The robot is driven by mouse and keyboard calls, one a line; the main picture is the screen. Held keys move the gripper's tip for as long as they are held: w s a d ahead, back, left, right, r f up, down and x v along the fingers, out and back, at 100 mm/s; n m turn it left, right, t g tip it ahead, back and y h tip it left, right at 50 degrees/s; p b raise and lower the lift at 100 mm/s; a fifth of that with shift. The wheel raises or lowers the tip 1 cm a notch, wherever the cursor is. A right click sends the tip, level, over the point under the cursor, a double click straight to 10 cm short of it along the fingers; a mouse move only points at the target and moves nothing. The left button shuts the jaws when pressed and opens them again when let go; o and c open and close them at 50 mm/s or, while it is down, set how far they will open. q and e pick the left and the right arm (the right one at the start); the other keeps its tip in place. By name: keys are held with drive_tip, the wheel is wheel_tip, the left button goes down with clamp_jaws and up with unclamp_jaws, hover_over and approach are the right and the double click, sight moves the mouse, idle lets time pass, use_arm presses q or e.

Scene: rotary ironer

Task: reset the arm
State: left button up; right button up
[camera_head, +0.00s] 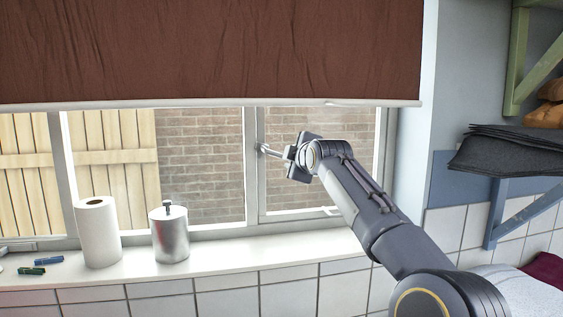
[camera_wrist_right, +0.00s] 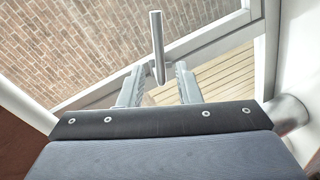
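My right arm reaches in from the lower right of the head view to the window. In the right wrist view the two fingers of the right gripper (camera_wrist_right: 159,84) stand apart with a clear gap. A slim metal window handle (camera_wrist_right: 157,45) shows beyond them, its lower end lined up with the gap. I cannot tell whether it reaches between the fingertips, but neither finger appears to press on it. My left gripper is in neither view.
The white sill (camera_head: 210,262) holds a paper roll (camera_head: 98,235), a metal canister (camera_head: 170,238) and small green and blue items (camera_head: 40,264) at left. A brown blind (camera_head: 210,50) hangs above. Dark folded cloth (camera_head: 510,150) lies on a bracketed shelf at right.

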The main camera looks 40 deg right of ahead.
drive_tip(key=s+a+f+m+g+y, duration=0.4)
drive_tip(key=s+a+f+m+y, duration=0.1)
drive_tip(key=s+a+f, duration=1)
drive_tip(key=s+a+f+m+g+y, duration=0.4)
drive_tip(key=s+a+f, duration=1.1)
drive_tip(key=a+f, duration=0.4)
wheel_tip(320, 180, down, 3)
drive_tip(key=shift+s+m+g+y, duration=0.15)
drive_tip(key=shift+m+g+y, duration=0.25)
drive_tip(key=shift+m+y, duration=0.4)
